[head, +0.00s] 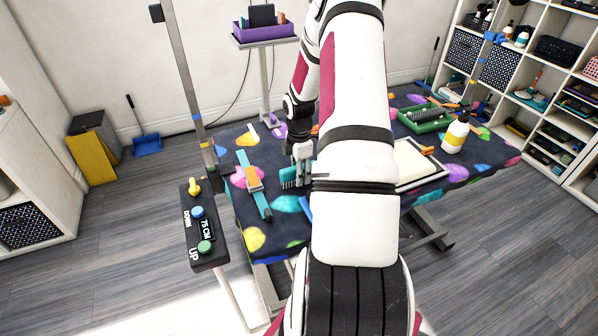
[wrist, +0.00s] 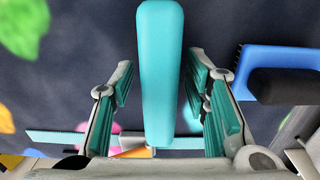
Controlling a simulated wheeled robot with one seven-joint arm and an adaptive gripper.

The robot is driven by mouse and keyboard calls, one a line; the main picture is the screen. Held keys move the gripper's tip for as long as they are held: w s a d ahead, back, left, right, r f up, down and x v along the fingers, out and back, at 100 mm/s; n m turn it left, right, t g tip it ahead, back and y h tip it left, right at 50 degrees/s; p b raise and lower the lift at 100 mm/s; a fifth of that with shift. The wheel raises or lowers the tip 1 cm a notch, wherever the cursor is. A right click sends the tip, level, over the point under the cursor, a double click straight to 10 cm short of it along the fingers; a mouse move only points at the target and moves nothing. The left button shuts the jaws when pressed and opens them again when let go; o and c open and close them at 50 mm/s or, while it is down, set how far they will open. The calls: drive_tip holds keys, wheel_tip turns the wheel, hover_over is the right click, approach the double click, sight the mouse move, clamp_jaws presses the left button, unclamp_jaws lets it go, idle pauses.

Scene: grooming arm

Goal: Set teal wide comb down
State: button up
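The teal wide comb (wrist: 161,75) shows in the wrist view as a long rounded teal bar between the fingers of my gripper (wrist: 165,95). Dark mat shows in the gaps on both sides of it, so the fingers stand apart from it. In the head view my gripper (head: 299,158) points down low over the spotted table, with the teal teeth of the comb (head: 288,184) just below it. The teeth seem to be at the table surface, but whether they touch it I cannot tell. My arm hides part of this area.
A long teal tool (head: 246,160) lies left of my gripper with an orange-and-white object on it. A blue brush (wrist: 275,72) lies to the right in the wrist view. A green tray (head: 424,119), a bottle (head: 456,135) and a framed white board (head: 412,160) are farther right.

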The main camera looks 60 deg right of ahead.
drive_tip(key=shift+r, duration=0.1)
wheel_tip(320, 180, up, 11)
drive_tip(key=shift+f+p, duration=0.1)
drive_tip(key=shift+p, duration=0.25)
drive_tip(key=a+r+m+t+h, duration=0.15)
drive_tip(key=a+r+m, duration=0.35)
drive_tip(key=a+r, duration=1.55)
drive_tip(key=s+a+r+m+t+y, duration=0.1)
drive_tip(key=s+a+r+m, duration=0.3)
drive_tip(key=s+a, duration=1)
drive_tip(key=a+m+t, duration=0.1)
drive_tip(key=a+m, duration=0.1)
drive_tip(key=a, duration=0.1)
drive_tip(key=shift+s+m+t, duration=0.25)
drive_tip(key=shift+m+t, duration=0.05)
drive_tip(key=shift+t, duration=0.05)
drive_tip(key=shift+y, duration=0.25)
